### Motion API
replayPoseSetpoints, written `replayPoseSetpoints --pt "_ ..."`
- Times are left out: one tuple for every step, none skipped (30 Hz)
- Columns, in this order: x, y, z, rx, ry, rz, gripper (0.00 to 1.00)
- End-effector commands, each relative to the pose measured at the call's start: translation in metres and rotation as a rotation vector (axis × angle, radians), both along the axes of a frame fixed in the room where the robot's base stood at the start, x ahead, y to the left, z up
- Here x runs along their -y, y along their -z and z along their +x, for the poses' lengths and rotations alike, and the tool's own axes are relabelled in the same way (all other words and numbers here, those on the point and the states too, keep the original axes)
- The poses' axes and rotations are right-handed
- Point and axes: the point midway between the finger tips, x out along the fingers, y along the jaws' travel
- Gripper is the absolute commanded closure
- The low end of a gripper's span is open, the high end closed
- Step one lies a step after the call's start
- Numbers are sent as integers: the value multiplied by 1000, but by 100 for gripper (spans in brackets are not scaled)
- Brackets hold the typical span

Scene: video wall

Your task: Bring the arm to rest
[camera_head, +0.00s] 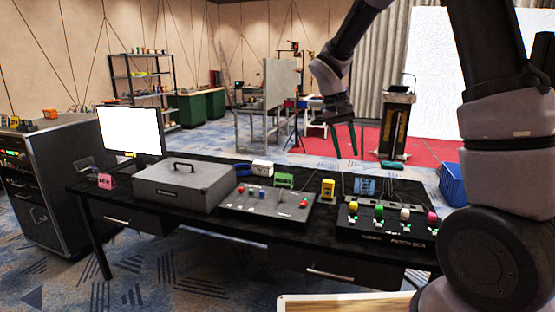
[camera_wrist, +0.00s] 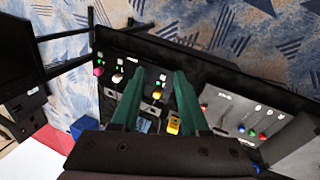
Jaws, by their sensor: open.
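My arm (camera_head: 505,150) rises at the right of the head view and bends over at the top. My gripper (camera_head: 345,140) hangs from it, fingers pointing down, above the back part of the black table (camera_head: 220,225). In the wrist view its two green fingers (camera_wrist: 158,95) stand apart with nothing held between them. Below them are the patch panel and the tabletop, and the gripper is clear of both.
The table holds a patch panel (camera_head: 385,228) with coloured knobs, a control panel (camera_head: 265,206), a grey case (camera_head: 183,184), a yellow block (camera_head: 328,189) and a lit monitor (camera_head: 131,131). A blue bin (camera_head: 453,184) stands beyond the right end. A lectern (camera_head: 394,125) stands behind.

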Motion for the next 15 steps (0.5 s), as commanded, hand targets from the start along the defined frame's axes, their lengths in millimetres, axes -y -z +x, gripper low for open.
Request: replayPoseSetpoints --pt "8 -21 -11 35 17 46 55" --pt "11 -30 -18 51 22 71 55" --pt "16 -42 -27 75 32 104 55" --pt "18 -51 -34 93 37 129 55" --pt "22 -59 -41 111 44 153 55" --pt "25 -70 -51 139 52 183 55" --pt "29 -78 -58 159 57 205 55" --pt "31 -85 -66 179 62 227 55" --pt "34 -95 -77 209 69 256 55" --pt "36 -102 -84 232 73 276 55" --pt "39 -107 -93 254 79 295 55" --pt "41 -116 -103 286 82 320 55" --pt "43 -121 -111 311 87 339 55" --pt "44 -126 -119 335 90 356 55" --pt "47 -132 -130 370 93 378 55"
